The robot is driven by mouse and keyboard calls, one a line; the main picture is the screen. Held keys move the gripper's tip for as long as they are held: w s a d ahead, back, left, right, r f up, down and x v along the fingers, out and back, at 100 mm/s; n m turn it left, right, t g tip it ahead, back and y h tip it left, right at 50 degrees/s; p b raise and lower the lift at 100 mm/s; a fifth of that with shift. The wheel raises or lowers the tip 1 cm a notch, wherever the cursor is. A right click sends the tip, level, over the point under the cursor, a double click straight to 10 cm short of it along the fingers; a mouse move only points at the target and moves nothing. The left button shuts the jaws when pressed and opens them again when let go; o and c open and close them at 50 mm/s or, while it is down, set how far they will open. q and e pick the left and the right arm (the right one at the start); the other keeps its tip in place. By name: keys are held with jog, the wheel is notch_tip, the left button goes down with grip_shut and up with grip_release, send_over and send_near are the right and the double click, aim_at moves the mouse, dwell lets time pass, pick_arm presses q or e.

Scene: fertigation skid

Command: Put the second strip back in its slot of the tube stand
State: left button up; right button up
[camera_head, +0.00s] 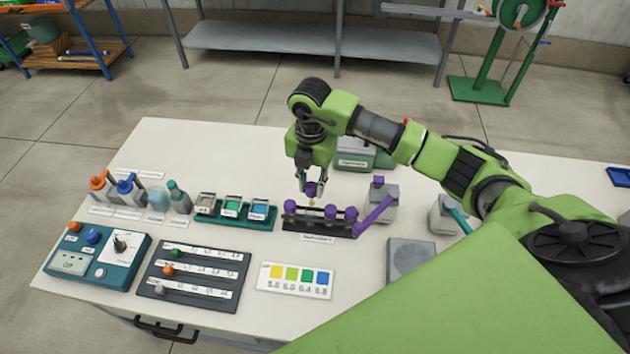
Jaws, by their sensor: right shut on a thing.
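The black tube stand (318,230) stands in the middle of the white table. Several purple caps show along it, one at its left end (290,206) and others towards its right end (351,213). My right gripper (311,186) points down over the stand, left of its middle. It is shut on a purple-topped strip (311,190). A small yellowish part shows below the purple top, just above or at the stand. I cannot tell whether its lower end is inside a slot. My left gripper is not in view.
A colour chart card (295,280) and a dark slider panel (195,273) lie in front. A green tray (235,218) with small containers stands left of the stand. A grey box with a purple handle (376,214) is close on its right.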

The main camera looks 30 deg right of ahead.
jog(key=shift+w+a+f+b, duration=0.2)
jog(key=shift+a+f+b, duration=0.15)
jog(key=shift+f, duration=0.25)
jog(key=shift+a+f+b, duration=0.1)
jog(key=shift+f+b, duration=0.2)
jog(key=shift+f, duration=0.1)
jog(key=shift+f+b, duration=0.3)
jog(key=shift+f, duration=0.1)
jog(key=shift+d+f+b, duration=0.15)
jog(key=shift+f+b, duration=0.9)
jog(key=shift+f, duration=0.4)
jog(key=shift+d+f+b, duration=0.1)
jog(key=shift+f+b, duration=0.9)
jog(key=shift+f, duration=0.4)
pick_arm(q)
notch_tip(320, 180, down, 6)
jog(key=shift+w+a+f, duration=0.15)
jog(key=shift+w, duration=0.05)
pick_arm(e)
jog(key=o, duration=0.9)
jog(key=shift+r, duration=0.1)
